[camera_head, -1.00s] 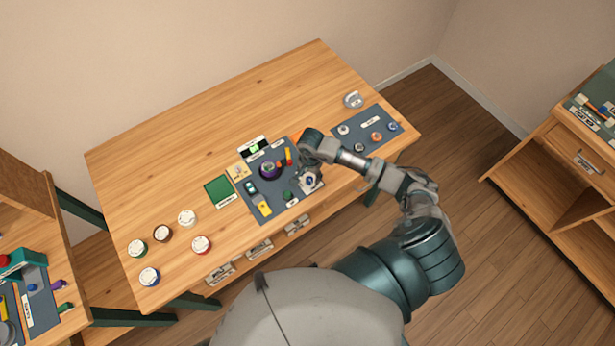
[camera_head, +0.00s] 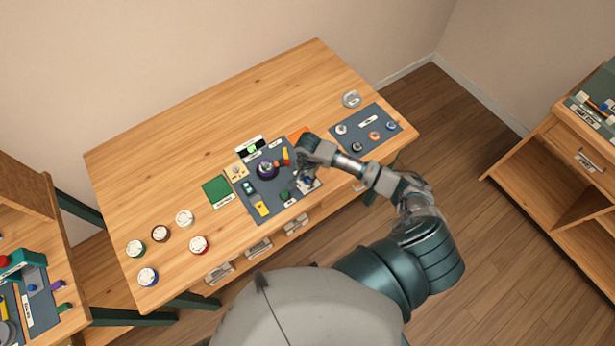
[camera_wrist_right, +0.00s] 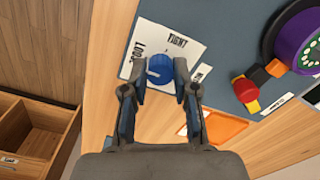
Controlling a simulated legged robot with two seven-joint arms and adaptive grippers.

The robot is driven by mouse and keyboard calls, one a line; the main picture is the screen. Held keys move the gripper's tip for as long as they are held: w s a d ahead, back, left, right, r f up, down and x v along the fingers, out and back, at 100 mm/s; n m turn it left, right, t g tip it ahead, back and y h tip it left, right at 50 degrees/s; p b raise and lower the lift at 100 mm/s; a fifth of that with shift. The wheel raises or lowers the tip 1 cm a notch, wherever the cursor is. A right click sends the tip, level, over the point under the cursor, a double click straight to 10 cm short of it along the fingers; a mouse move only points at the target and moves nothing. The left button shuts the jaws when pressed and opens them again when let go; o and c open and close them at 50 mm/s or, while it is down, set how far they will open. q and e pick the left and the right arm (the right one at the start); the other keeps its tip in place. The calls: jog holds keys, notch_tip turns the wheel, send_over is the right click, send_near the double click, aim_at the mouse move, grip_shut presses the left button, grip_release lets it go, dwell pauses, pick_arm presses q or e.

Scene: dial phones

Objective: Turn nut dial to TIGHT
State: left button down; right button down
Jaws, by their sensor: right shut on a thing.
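The nut dial is a blue round knob (camera_wrist_right: 159,70) on a white card (camera_wrist_right: 185,45) marked TIGHT and LOOSE, seen in the right wrist view. A pale pointer line on the knob points toward the LOOSE side. My right gripper (camera_wrist_right: 160,82) has its two fingers on either side of the knob, shut on it. In the head view my right gripper (camera_head: 306,178) is over the right end of the grey mat (camera_head: 238,207), and the white card shows partly beneath it. My left gripper is not in view.
A purple dial phone (camera_head: 265,170) and small coloured parts stand on the mat. An orange square (camera_wrist_right: 222,127) lies near the gripper. A second grey mat (camera_head: 362,122) with small parts lies to the right. Several round containers stand at the table's left.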

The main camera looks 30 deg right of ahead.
jog(key=shift+w+d+f, duration=0.15)
jog(key=shift+d, duration=0.25)
jog(key=shift+a, duration=0.35)
jog(key=shift+d+m+b, duration=0.15)
jog(key=shift+m+b, duration=0.3)
jog(key=shift+m, duration=0.25)
jog(key=shift+m+b, duration=0.35)
jog(key=shift+m, duration=0.45)
jog(key=m+b, duration=0.1)
jog(key=m, duration=0.7)
jog(key=m+b, duration=0.1)
jog(key=m, duration=0.1)
jog(key=shift+a+m, duration=0.2)
jog(key=shift+m, duration=0.2)
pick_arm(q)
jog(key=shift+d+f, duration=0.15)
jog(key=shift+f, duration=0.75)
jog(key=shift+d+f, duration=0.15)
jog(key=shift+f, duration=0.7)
pick_arm(e)
jog(key=shift+r+m, duration=0.2)
jog(key=shift+m, duration=1.9)
